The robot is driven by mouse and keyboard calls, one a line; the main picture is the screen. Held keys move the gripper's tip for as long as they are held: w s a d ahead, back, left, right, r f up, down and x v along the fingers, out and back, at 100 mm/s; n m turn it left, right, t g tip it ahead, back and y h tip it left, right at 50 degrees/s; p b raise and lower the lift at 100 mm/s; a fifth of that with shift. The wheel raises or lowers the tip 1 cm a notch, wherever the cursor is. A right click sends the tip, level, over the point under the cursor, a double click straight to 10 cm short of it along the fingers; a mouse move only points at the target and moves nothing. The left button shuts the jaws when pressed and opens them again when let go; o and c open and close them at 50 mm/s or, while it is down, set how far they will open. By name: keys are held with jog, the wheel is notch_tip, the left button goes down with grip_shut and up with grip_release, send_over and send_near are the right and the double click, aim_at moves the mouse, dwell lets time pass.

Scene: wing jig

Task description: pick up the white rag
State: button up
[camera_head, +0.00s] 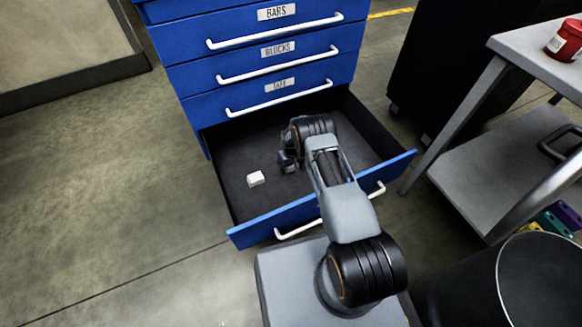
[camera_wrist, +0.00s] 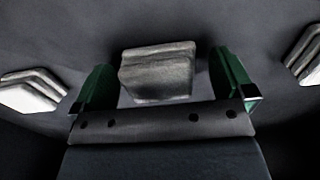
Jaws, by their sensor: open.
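A small white folded cloth, like a rag (camera_head: 255,178), lies on the dark floor of the open bottom drawer (camera_head: 240,200), left of my gripper (camera_head: 288,161). In the wrist view, a grey folded cloth (camera_wrist: 158,72) lies between the two green fingers of my gripper (camera_wrist: 162,66), with gaps on both sides. My gripper is open and holds nothing. A white folded cloth (camera_wrist: 30,90) lies beyond the left finger, and a pale folded cloth (camera_wrist: 305,55), cut by the frame edge, lies beyond the right finger. My arm hides part of the drawer in the head view.
The blue cabinet (camera_head: 190,75) has closed drawers above, labelled BARS, BLOCKS and one less legible. The drawer walls surround my gripper. A grey cart (camera_head: 520,50) with a red container (camera_head: 566,40) stands at right, a dark bin (camera_head: 470,300) at lower right.

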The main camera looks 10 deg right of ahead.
jog(key=c, duration=0.9)
jog(key=shift+r, duration=0.2)
jog(key=shift+r, duration=0.25)
jog(key=r+p, duration=0.2)
jog(key=r, duration=0.1)
jog(key=shift+s+r, duration=0.2)
jog(key=s+r+p, duration=0.2)
jog(key=s+r, duration=0.1)
jog(key=s, duration=0.1)
jog(key=s+a+r+p, duration=0.1)
jog(key=s+r+p, duration=0.1)
jog(key=s, duration=0.3)
jog(key=s+a+r+p, duration=0.1)
jog(key=s+r+p, duration=0.2)
jog(key=s+r, duration=0.1)
jog(key=shift+s, duration=0.25)
jog(key=shift+f, duration=0.1)
